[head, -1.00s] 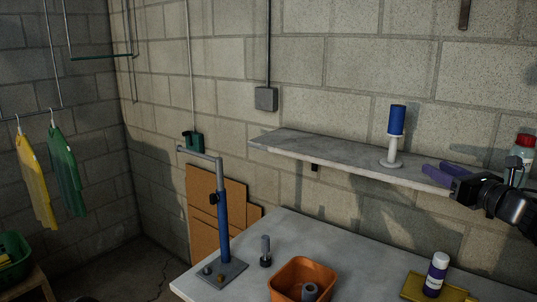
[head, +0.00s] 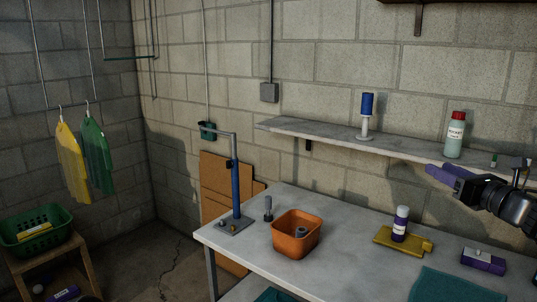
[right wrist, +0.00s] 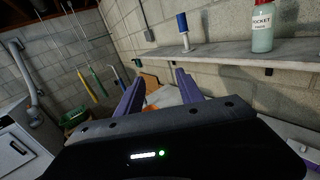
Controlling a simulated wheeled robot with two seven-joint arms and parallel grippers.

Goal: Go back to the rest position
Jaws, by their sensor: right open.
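My right gripper (head: 436,172) comes in from the right in the head view, in front of the shelf's right part and above the table. Its purple fingers are apart and empty. In the right wrist view the two purple fingers (right wrist: 157,95) stand spread with nothing between them. The blue filter on a white stand (head: 367,115) is upright on the wall shelf (head: 330,136), left of the gripper and apart from it. My left gripper does not show.
The table (head: 325,278) bears an orange bin (head: 296,236), a blue post on a base (head: 236,195), a white bottle (head: 400,223) on a yellow tray (head: 385,240), a purple box (head: 483,261) and a teal cloth (head: 455,287). A red-capped bottle (head: 454,137) stands on the shelf.

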